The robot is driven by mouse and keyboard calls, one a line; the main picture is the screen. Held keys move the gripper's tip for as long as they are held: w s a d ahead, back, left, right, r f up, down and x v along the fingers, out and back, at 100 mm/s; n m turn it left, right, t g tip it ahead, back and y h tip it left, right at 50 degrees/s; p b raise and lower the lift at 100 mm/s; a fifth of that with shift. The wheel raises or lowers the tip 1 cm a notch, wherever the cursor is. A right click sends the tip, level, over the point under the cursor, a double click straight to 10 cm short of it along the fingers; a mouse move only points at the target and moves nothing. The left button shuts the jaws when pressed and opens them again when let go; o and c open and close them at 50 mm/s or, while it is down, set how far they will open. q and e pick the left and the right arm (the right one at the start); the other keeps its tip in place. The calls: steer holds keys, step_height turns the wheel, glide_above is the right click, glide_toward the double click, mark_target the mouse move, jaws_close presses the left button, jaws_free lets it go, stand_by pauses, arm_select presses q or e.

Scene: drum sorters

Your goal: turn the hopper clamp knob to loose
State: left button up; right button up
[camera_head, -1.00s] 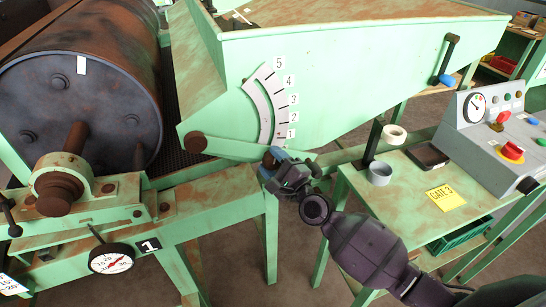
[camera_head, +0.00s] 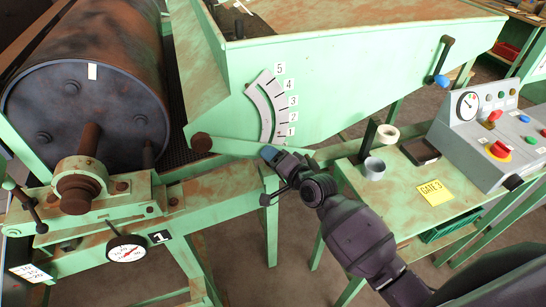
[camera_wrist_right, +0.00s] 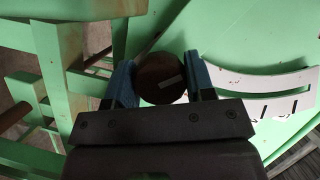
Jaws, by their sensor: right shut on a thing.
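The hopper clamp knob (camera_wrist_right: 160,79) is a round, dark brown knob with a short pale mark on its face. In the right wrist view it sits between the blue fingers of my right gripper (camera_wrist_right: 162,82), which is shut on it. The pale mark lies slightly tilted. In the head view my right gripper (camera_head: 268,154) is at the hopper's lower edge, just below the 1 end of the curved scale, and hides the knob. The green hopper (camera_head: 350,85) carries the white scale (camera_head: 267,105), numbered 1 to 5. My left gripper is not in view.
A rusty drum (camera_head: 85,105) stands at the left, with a dial gauge (camera_head: 126,250) below. At the right, a green table (camera_head: 395,190) holds a grey control box (camera_head: 480,140), tape rolls and a yellow GATE 3 card (camera_head: 435,192). A blue-ended lever (camera_head: 443,65) is on the hopper's side.

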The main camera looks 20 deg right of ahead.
steer(key=n+h, duration=0.1)
steer(key=n, duration=0.1)
steer(key=shift+n+g+h, duration=0.3)
steer(key=shift+n+g, duration=0.1)
steer(key=n+h, duration=0.2)
steer(key=n, duration=0.2)
steer(key=shift+f+g+h, duration=0.1)
steer(key=shift+g+h, duration=0.2)
steer(key=shift+g, duration=0.1)
steer(key=o, duration=0.9)
steer(key=v, duration=1.1)
steer(key=shift+a+b, duration=0.1)
steer(key=shift+b, duration=0.2)
